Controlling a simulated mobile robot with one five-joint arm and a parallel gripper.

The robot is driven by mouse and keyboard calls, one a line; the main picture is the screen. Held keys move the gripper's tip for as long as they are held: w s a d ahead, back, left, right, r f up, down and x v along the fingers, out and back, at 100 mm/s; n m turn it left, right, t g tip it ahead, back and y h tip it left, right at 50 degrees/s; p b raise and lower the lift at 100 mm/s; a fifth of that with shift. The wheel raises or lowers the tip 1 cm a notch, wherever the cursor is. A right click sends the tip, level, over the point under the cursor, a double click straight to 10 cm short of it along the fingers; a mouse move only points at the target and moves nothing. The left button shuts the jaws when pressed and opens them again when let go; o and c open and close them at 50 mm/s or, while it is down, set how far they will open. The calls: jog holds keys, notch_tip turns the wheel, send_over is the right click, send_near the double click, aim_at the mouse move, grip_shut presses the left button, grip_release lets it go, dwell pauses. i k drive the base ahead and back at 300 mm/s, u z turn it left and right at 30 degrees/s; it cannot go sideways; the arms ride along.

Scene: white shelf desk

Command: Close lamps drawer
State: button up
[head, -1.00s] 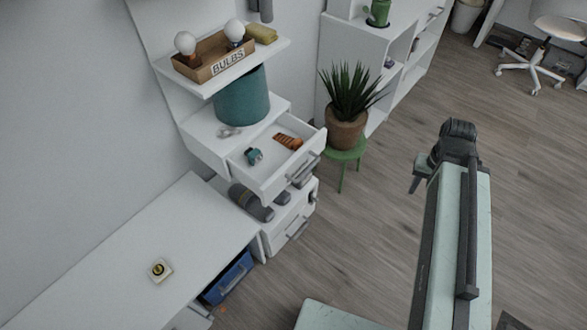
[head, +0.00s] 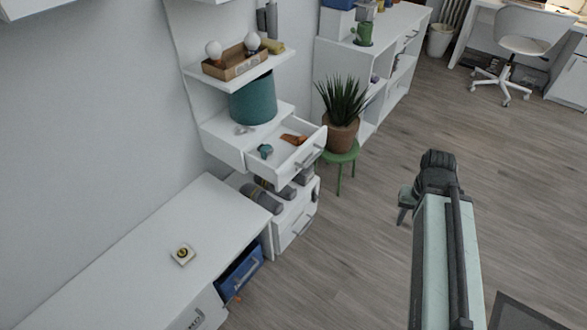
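An open white drawer (head: 289,149) sticks out of the shelf unit below the bulbs shelf, with a teal item (head: 265,151) and an orange-brown item (head: 293,140) inside. Its grey handle (head: 311,154) faces right. I cannot read any label that marks it as the lamps drawer. My gripper (head: 405,208) is at the end of my arm, to the right of the drawer and well apart from it, over the floor. Its fingers are small and partly hidden, so I cannot tell whether it is open or shut.
A potted plant (head: 341,122) on a green stool (head: 340,154) stands just right of the drawer. A teal cylinder (head: 254,101) and a bulb box (head: 236,63) sit above.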

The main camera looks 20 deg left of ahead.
aim_at(287, 160)
jog(key=u, duration=0.8)
jog(key=i, duration=1)
jog(key=u, duration=0.05)
jog(key=k, duration=1.25)
jog(key=u, duration=0.2)
jog(key=i, duration=0.45)
jog(key=u, duration=0.7)
jog(key=i, duration=0.75)
jog(key=u, duration=0.15)
